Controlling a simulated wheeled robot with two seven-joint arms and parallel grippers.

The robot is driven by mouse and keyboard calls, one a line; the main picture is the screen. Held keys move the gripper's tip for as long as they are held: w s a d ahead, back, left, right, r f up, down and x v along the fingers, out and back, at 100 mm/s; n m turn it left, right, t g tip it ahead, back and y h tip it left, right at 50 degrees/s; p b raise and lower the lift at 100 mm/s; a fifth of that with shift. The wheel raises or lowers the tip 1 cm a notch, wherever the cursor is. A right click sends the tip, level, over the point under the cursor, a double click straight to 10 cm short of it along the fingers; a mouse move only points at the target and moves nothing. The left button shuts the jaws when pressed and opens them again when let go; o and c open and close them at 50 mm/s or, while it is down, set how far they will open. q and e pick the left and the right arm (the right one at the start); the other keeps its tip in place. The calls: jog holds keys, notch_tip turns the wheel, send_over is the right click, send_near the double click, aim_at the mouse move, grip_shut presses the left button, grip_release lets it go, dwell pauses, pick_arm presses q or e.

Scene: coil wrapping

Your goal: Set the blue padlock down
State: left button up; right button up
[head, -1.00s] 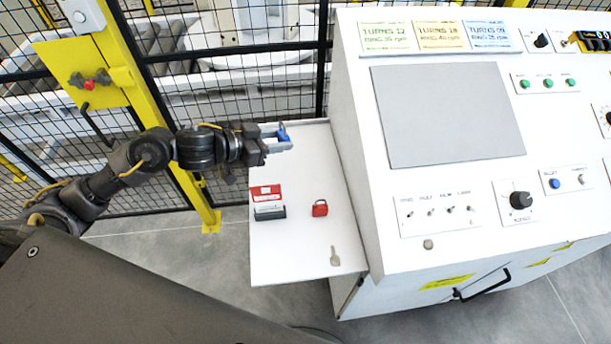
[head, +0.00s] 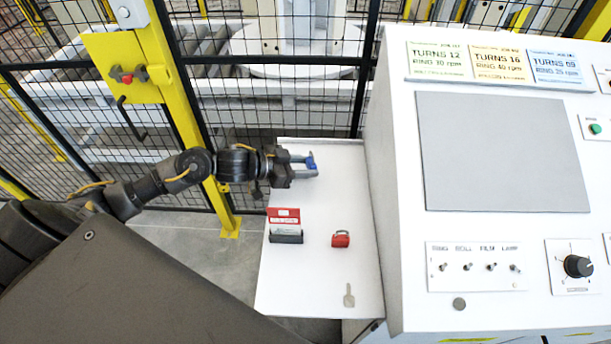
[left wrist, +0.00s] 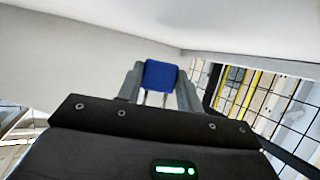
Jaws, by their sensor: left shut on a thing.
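The blue padlock (head: 310,161) is between the fingertips of my left gripper (head: 303,165), over the far end of the white side shelf (head: 325,295). In the left wrist view the blue padlock (left wrist: 161,75) fills the gap between the two grey fingers of my left gripper (left wrist: 160,88). Its body faces outward and its shackle points back toward the palm. I cannot tell whether the padlock touches the shelf. My right gripper is not in view.
On the shelf are a red padlock (head: 341,239), a small holder with red and white cards (head: 285,228) and a key (head: 349,295). The white control console (head: 395,200) rises along the shelf's right side. A mesh fence (head: 290,100) with yellow posts stands behind.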

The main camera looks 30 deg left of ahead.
aim_at(305, 181)
pick_arm(q)
notch_tip(305, 181, down, 3)
jog(key=shift+f, duration=0.3)
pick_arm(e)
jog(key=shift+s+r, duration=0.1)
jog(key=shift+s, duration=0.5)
pick_arm(q)
jog(key=shift+f, duration=0.15)
jog(key=o, duration=1.1)
jog(key=shift+c, duration=0.2)
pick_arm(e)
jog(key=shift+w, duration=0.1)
pick_arm(q)
jog(key=b+v, duration=0.1)
jog(key=v, duration=0.9)
jog(key=shift+s, duration=0.1)
jog(key=shift+s+a+r, duration=0.6)
jog(key=shift+s+r, duration=0.05)
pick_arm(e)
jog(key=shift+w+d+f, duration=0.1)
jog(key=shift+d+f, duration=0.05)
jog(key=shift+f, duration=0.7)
